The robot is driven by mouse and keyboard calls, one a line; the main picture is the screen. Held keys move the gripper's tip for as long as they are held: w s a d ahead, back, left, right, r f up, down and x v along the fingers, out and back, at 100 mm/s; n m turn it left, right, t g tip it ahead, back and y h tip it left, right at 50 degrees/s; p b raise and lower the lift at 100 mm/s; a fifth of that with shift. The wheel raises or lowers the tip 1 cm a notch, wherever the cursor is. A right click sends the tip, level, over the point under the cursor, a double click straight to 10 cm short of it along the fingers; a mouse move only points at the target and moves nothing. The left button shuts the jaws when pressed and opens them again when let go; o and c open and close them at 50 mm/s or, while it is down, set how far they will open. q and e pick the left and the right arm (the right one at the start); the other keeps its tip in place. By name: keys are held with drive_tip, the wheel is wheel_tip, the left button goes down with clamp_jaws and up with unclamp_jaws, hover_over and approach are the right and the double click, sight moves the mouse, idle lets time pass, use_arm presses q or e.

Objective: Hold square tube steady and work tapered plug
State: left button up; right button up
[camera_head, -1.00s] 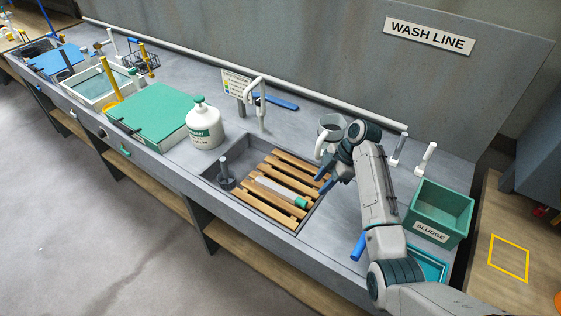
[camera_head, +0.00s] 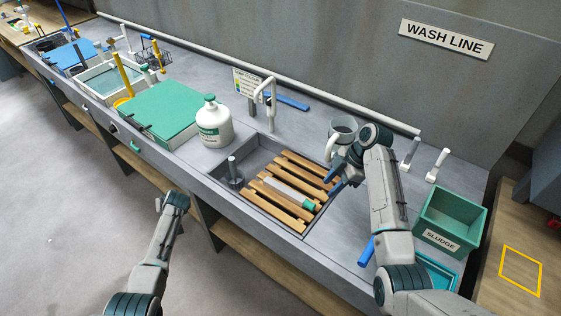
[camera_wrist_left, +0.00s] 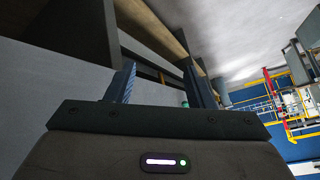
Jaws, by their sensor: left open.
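A pale grey tube (camera_head: 283,190) lies on wooden slats in the sink, with a green plug (camera_head: 308,204) at its right end. My right gripper (camera_head: 335,179) hovers beside the slats, to the upper right of the plug. Its blue fingers are apart with nothing seen between them, and it does not touch the tube. My left gripper (camera_head: 174,198) is in front of the counter's front edge, well left of the tube. Its fingers stand apart and empty in the left wrist view (camera_wrist_left: 162,82), which does not show the tube.
The sink (camera_head: 236,176) holds a grey upright post beside the slatted rack (camera_head: 270,206). A white bottle (camera_head: 214,125), a tap (camera_head: 270,100) and a grey jug (camera_head: 343,128) stand around it. A green sludge bin (camera_head: 450,218) is at right. Open floor lies left of the counter.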

use_arm(q)
drive_tip(key=w+r+n+y, duration=0.15)
drive_tip(key=w+r, duration=0.25)
drive_tip(key=r, duration=0.5)
drive_tip(key=w+a+r+n+t, duration=0.15)
drive_tip(key=w+r, duration=0.35)
drive_tip(key=r, duration=0.5)
drive_tip(key=w+r+n+g+y, duration=0.15)
drive_tip(key=w+r, duration=0.25)
drive_tip(key=r, duration=0.5)
drive_tip(key=n+g+h, duration=0.3)
drive_tip(key=g+h, duration=0.3)
drive_tip(key=h, duration=0.3)
hover_over(280, 187)
wheel_tip(280, 187, down, 7)
wheel_tip(280, 187, down, 10)
drive_tip(key=shift+w+f, duration=0.1)
drive_tip(key=shift+f, duration=0.15)
drive_tip(key=shift+c, duration=0.5)
clamp_jaws()
